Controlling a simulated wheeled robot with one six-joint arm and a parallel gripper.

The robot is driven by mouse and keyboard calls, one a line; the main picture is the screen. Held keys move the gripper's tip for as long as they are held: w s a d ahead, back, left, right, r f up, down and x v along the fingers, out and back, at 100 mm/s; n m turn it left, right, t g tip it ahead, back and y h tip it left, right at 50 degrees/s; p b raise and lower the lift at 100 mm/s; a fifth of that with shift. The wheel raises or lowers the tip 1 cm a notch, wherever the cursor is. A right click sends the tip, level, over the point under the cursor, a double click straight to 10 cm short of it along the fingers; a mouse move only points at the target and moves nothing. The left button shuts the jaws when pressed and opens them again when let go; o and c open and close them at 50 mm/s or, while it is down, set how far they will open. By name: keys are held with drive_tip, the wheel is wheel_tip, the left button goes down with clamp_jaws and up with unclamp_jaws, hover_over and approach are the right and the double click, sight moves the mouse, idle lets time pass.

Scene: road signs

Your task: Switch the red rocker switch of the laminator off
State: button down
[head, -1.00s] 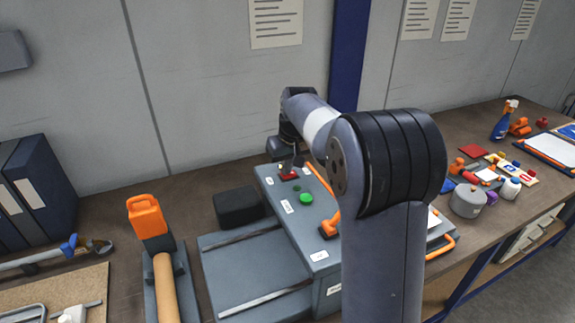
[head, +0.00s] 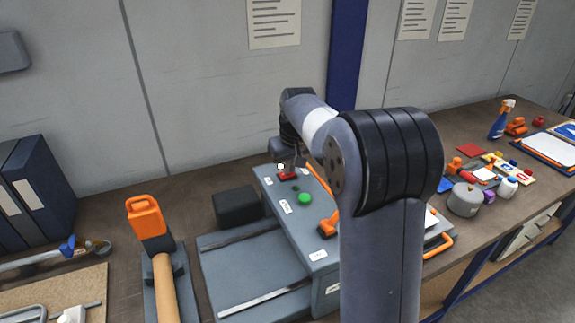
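The laminator (head: 268,256) is a grey-blue machine on the workbench in the head view. Its red rocker switch (head: 286,176) sits at the far end of its top panel, partly covered by my gripper (head: 284,168). A green round button (head: 305,198) is nearer along the same panel. My gripper is right at the switch, pointing down; whether it touches is too small to tell. The fingers are tiny and partly hidden, so their opening does not show. The switch's tilt cannot be made out. My arm covers the laminator's right part.
Dark binders (head: 38,185) stand against the wall. A grey pot (head: 464,199) and small coloured items are at the right.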

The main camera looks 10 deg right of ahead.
drive_tip(key=shift+d+f, duration=0.1)
drive_tip(key=shift+f, duration=0.1)
drive_tip(key=b+v, duration=0.1)
drive_tip(key=v, duration=1)
drive_tip(key=shift+w+r, duration=0.15)
